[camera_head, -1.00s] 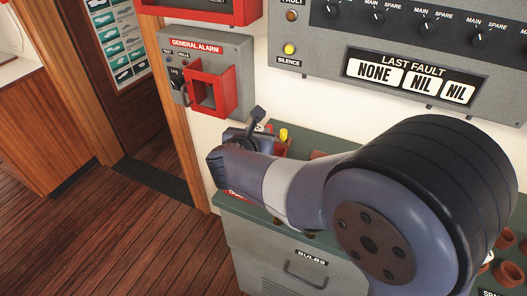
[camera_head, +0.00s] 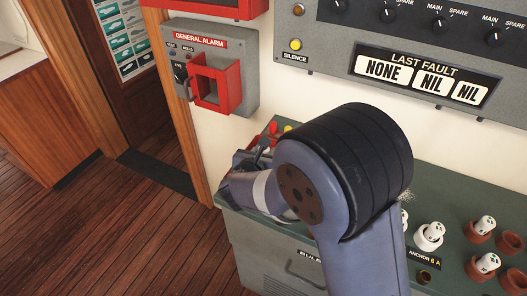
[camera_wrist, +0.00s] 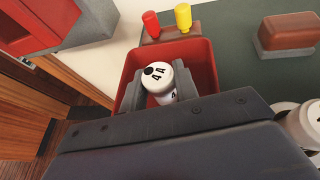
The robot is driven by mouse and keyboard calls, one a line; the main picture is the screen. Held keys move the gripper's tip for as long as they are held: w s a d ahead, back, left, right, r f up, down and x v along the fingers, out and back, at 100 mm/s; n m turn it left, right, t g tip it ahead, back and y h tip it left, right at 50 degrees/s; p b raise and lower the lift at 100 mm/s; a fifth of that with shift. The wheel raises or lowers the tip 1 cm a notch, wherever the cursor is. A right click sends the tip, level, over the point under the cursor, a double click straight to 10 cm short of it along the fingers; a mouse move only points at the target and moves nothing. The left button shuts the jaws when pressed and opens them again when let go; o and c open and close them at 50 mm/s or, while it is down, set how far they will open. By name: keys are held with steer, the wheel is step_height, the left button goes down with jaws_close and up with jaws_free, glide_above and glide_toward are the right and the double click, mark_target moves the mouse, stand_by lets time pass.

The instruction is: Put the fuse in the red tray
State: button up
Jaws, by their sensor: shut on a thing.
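A white fuse (camera_wrist: 157,78) marked 4A stands between the two fingers of my gripper (camera_wrist: 160,92) in the wrist view. The gripper is shut on it. The red tray (camera_wrist: 202,58) lies around and below the fuse and fingertips. The fuse appears within the tray's outline; I cannot tell whether it touches the floor. In the head view my gripper (camera_head: 252,163) is at the left end of the green counter, and my arm hides most of the tray and the fuse.
Red (camera_wrist: 151,23) and yellow (camera_wrist: 183,15) pegs stand just behind the tray. A brown block on a grey base (camera_wrist: 284,36) lies to the right. Several white fuses and brown sockets (camera_head: 481,237) occupy the counter's right part. The red alarm guard (camera_head: 211,88) juts from the wall above.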

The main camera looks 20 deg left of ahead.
steer(key=shift+f+b, duration=0.2)
steer(key=shift+b, duration=0.2)
steer(key=o, duration=1)
steer(key=shift+r, duration=0.1)
steer(key=shift+r+p, duration=0.1)
steer(key=shift+p, duration=0.2)
steer(key=shift+s+r, duration=0.15)
steer(key=b+v, duration=0.1)
steer(key=v, duration=1)
steer(key=shift+s, duration=0.35)
